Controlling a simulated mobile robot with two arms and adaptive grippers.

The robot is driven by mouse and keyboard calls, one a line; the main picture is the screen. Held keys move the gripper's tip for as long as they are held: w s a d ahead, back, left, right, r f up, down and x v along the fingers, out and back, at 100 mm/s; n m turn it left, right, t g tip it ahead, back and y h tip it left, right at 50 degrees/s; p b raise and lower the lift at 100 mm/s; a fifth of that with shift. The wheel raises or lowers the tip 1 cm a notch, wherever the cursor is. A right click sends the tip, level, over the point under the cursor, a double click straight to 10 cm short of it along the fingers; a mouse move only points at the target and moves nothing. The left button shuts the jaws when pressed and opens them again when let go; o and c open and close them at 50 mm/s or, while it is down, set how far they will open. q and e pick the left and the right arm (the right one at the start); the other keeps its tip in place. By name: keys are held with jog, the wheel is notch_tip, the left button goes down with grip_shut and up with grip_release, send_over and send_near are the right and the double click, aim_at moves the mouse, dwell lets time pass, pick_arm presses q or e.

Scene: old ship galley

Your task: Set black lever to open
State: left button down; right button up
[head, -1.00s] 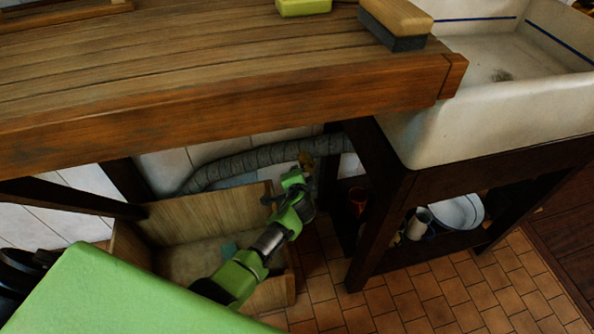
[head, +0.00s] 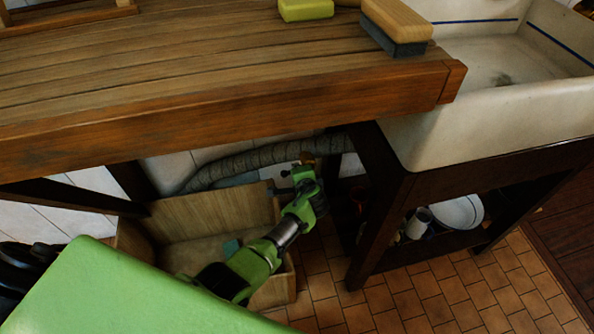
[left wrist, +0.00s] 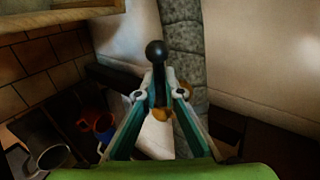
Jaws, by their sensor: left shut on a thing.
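The black lever (left wrist: 157,62) has a round ball knob and stands up between my left gripper's fingers in the left wrist view. Brass-coloured valve parts (left wrist: 162,114) show below and behind it, by a grey wrapped pipe (left wrist: 184,55). My left gripper (left wrist: 157,96) is shut on the lever's stem below the knob. In the head view my left gripper (head: 305,172) is under the counter at the pipe, with a bit of brass (head: 307,158) just beyond it. The lever itself is hidden there. My right gripper is not in view.
The wooden counter (head: 200,130) overhangs my left arm. A wooden box (head: 215,208) stands beneath it. To the right are the dark sink stand (head: 380,215), the white sink (head: 480,120) and a shelf with a white basin (head: 460,213). Cups (left wrist: 104,124) stand near the gripper.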

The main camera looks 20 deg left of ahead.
pick_arm(q)
jog(key=c, duration=2.2)
grip_release()
jog(key=shift+o, duration=0.2)
jog(key=v, duration=1.2)
jog(key=shift+d, duration=0.1)
